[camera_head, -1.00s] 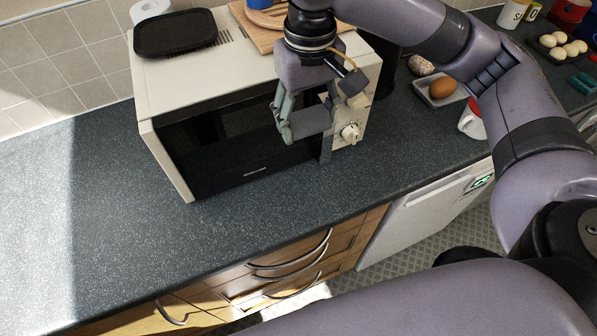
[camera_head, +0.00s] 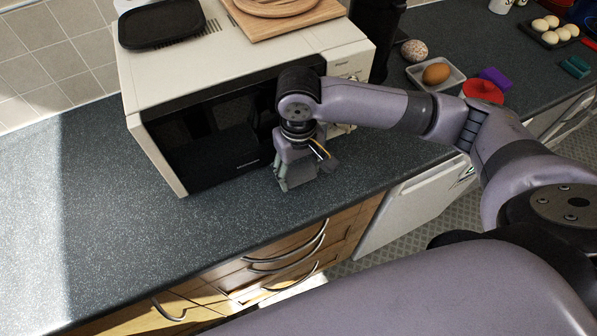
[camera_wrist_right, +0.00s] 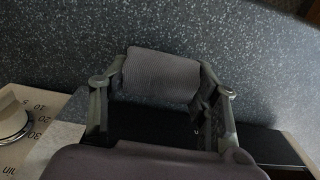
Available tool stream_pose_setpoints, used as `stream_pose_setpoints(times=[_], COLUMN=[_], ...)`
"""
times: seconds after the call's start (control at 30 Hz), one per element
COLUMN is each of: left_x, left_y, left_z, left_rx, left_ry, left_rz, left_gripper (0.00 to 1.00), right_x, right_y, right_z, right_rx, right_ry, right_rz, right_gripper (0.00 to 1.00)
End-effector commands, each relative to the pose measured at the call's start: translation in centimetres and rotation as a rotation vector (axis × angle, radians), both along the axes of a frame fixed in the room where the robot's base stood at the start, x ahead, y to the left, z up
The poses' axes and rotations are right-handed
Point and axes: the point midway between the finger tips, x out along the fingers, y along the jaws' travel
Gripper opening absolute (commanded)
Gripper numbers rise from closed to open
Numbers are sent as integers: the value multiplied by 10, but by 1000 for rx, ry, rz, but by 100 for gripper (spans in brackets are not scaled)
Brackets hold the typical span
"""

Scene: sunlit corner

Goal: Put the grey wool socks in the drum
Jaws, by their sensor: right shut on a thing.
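My right gripper (camera_head: 300,178) is in front of the microwave, pointing down over the counter. In the right wrist view, my gripper (camera_wrist_right: 163,88) is shut on a grey ribbed roll of fabric, the grey wool socks (camera_wrist_right: 160,72). The socks sit between the two fingertips, with speckled counter behind them. In the head view they are small and hard to tell from the gripper. My left gripper is not in view. No drum shows in either view.
A cream microwave (camera_head: 160,165) stands close behind the gripper, with a black tray (camera_head: 160,24) and wooden board (camera_head: 285,22) on top. A dish with a brown egg (camera_head: 436,74) and a red item (camera_head: 484,92) are at right. The counter (camera_head: 110,240) at left is clear.

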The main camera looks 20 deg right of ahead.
Motion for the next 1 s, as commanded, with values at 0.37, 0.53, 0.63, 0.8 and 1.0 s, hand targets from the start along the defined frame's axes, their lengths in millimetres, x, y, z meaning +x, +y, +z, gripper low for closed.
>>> stream_pose_setpoints(times=[0.37,0.53,0.63,0.8,1.0], left_x=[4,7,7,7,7], left_y=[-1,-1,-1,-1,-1], left_z=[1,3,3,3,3], left_rx=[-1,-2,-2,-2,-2], left_ry=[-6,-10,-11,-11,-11], left_rz=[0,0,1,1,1], left_gripper=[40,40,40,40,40], right_x=[0,0,0,0,0], right_y=[0,0,0,0,0], right_z=[-19,-21,-21,-21,-21], right_rx=[-1,0,0,0,0], right_ry=[-1,0,0,-1,-1], right_rz=[-1,-1,-1,-1,-1], right_gripper=[40,56,63,74,76])
